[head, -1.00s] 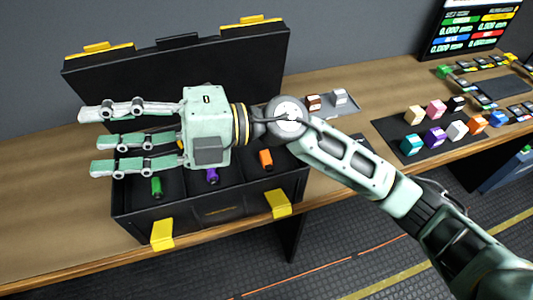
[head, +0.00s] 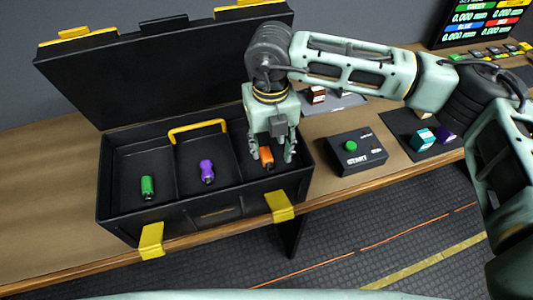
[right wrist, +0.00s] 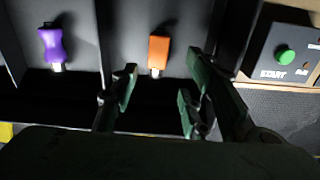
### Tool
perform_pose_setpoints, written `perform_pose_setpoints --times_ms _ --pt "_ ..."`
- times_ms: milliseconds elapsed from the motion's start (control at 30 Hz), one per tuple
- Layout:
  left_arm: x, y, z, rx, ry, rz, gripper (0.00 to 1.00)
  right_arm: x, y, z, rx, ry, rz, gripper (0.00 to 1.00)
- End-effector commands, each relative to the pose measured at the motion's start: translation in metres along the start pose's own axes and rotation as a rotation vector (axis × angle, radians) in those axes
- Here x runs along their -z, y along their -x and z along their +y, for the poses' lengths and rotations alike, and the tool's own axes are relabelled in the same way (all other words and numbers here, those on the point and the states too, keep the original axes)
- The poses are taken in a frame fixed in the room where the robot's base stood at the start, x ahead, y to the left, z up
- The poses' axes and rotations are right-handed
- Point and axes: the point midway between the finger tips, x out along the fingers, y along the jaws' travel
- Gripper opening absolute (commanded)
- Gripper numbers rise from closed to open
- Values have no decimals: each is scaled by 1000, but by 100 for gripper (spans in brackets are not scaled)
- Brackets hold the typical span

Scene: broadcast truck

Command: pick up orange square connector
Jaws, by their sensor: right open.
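The orange connector (head: 267,157) lies in the right compartment of the black case (head: 190,205). It also shows in the right wrist view (right wrist: 159,50), with a metal tip at its near end. My right gripper (head: 270,158) points down over that compartment, fingers open around or just above the connector. In the right wrist view the open fingers (right wrist: 158,100) are on the near side, left and right of the connector's line, with nothing between them. Whether they touch it cannot be told. My left gripper is not in view.
A green connector (head: 147,187) and a purple connector (head: 207,171) lie in the other compartments. A yellow handle (head: 198,127) stands up at the case's back. A box with a green START button (head: 351,146) is right of the case. The open lid rises behind.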

Motion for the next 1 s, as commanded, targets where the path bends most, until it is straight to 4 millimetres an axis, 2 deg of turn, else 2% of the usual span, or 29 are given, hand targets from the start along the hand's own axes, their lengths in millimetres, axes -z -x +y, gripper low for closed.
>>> perform_pose_setpoints --times_ms 33,167,333,567,1000 --pt "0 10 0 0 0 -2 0 1 -2 2 0 1 4 42" --pt "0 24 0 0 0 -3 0 0 -21 4 -1 0 5 42" --pt "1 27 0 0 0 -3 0 -1 -42 4 -3 2 1 42" --pt "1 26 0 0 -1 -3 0 -1 -45 5 -4 3 0 42" --pt "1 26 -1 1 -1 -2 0 -1 -44 5 -4 3 1 5"
